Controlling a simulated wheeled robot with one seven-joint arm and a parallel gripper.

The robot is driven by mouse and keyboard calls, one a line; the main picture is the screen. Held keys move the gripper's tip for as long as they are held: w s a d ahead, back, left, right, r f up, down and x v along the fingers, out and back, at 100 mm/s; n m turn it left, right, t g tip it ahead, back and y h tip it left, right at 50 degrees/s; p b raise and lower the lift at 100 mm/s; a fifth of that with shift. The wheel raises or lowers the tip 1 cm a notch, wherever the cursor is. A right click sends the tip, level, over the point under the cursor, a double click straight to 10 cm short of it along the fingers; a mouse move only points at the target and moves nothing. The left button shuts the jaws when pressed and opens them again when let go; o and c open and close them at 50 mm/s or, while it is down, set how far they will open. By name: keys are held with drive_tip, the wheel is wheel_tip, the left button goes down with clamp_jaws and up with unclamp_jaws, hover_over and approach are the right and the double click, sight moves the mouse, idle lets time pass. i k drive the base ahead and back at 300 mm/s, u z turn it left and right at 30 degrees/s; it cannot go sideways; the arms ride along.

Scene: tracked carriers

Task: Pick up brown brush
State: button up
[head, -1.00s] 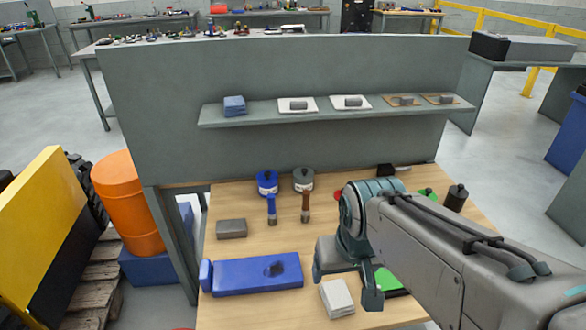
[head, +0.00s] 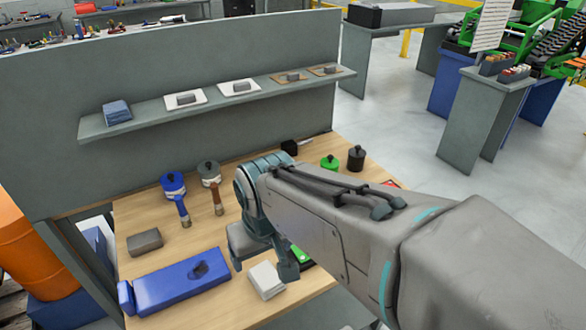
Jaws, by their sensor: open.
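The brown brush (head: 217,196) is in the head view on the wooden tabletop (head: 150,213), just in front of a grey lidded can (head: 209,173). It has a brown handle and a pale end toward me. A blue brush (head: 183,211) lies to its left, in front of a blue can (head: 173,184). My gripper (head: 266,262) is to the right of and nearer than the brown brush, apart from it and partly hidden by my arm. It is open, with nothing seen held.
A grey block (head: 145,242) and a long blue block (head: 180,280) lie at the front left. Folded white cloths (head: 266,280) lie below my gripper. A grey upright panel with a shelf (head: 215,100) bounds the back. Green (head: 330,163) and black cans (head: 356,158) stand right.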

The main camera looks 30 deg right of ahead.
sight(218, 203)
drive_tip(key=k, duration=0.5)
drive_tip(key=u, duration=1.65)
drive_tip(key=k, duration=0.8)
drive_tip(key=z, duration=1.25)
drive_tip(key=i, duration=1)
drive_tip(key=z, duration=0.05)
